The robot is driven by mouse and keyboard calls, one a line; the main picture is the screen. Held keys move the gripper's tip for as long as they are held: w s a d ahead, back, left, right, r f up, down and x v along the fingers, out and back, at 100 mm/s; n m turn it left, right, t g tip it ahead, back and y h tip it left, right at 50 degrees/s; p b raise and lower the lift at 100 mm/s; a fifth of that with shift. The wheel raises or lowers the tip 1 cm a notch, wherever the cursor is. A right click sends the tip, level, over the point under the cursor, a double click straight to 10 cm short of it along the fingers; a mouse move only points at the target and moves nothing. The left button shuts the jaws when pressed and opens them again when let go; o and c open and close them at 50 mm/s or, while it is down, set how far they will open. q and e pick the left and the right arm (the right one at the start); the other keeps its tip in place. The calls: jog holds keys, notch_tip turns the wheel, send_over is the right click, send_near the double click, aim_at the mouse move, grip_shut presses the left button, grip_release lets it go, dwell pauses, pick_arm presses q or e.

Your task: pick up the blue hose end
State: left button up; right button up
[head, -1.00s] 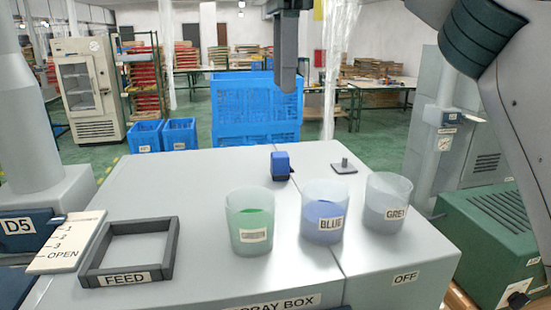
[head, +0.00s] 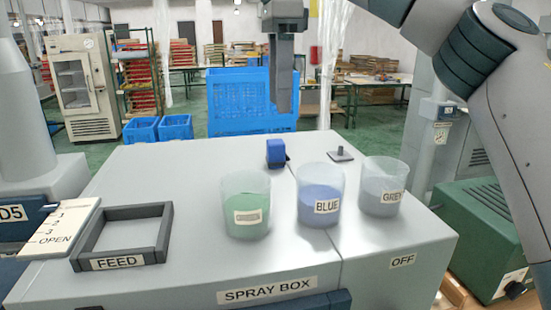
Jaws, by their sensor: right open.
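A small blue block with a dark foot (head: 276,151), which looks like the blue hose end, stands at the back of the grey spray box top (head: 200,165). My right gripper (head: 282,106) hangs from the top of the head view, pointing down. Its fingers line up almost edge-on; it is open with nothing visible in it. Its tips appear above the blue block in the picture and apart from it. I cannot tell the exact depth between them. My left gripper is not in view.
Green (head: 246,205), blue (head: 320,196) and grey (head: 382,186) labelled cups stand in front of the block. A small plate with a peg (head: 341,154) lies to its right. A dark FEED frame (head: 157,233) is at the left. A blue crate (head: 238,102) stands behind the box.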

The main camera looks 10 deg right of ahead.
aim_at(275, 141)
notch_tip(275, 141, down, 2)
notch_tip(275, 141, down, 3)
jog(key=shift+f, duration=0.2)
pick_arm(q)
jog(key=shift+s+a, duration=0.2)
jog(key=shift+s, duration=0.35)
pick_arm(e)
jog(key=shift+f, duration=0.4)
pick_arm(q)
jog(key=shift+p, duration=0.35)
pick_arm(e)
jog(key=shift+f, duration=0.1)
jog(key=shift+w+a+f+p, duration=0.15)
jog(key=shift+f+p, duration=0.15)
jog(key=shift+f, duration=0.2)
notch_tip(275, 141, down, 4)
jog(key=shift+w+a+r+p, duration=0.1)
jog(key=shift+a+p, duration=0.05)
jog(key=shift+p, duration=0.45)
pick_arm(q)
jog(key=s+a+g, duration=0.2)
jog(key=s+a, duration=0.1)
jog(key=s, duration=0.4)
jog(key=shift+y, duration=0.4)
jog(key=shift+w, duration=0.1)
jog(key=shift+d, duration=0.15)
pick_arm(e)
jog(key=c, duration=1)
